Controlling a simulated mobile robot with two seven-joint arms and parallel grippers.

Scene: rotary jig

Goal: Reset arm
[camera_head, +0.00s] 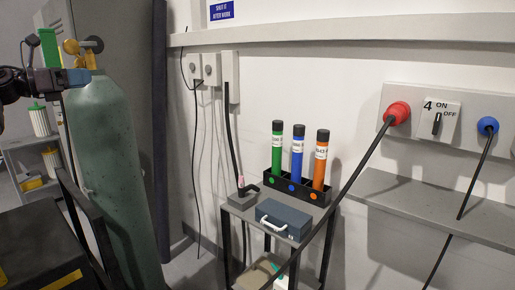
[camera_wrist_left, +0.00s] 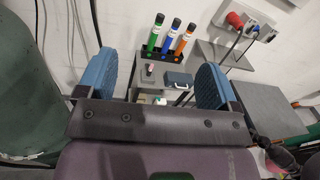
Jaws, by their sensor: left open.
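My left gripper (camera_head: 70,78) is at the upper left of the head view, in front of the top of a green gas cylinder (camera_head: 112,165). In the left wrist view its two blue finger pads (camera_wrist_left: 155,80) stand wide apart. Nothing is held between them. A small stand with a tool rack shows beyond them, at a distance. My right gripper is in neither view.
A black rack (camera_head: 297,190) holds green, blue and orange tubes on a small grey stand, with a blue-grey case (camera_head: 283,220) in front. A wall panel (camera_head: 455,105) with red and blue plugs is at the right. A grey shelf (camera_head: 440,205) runs below it.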

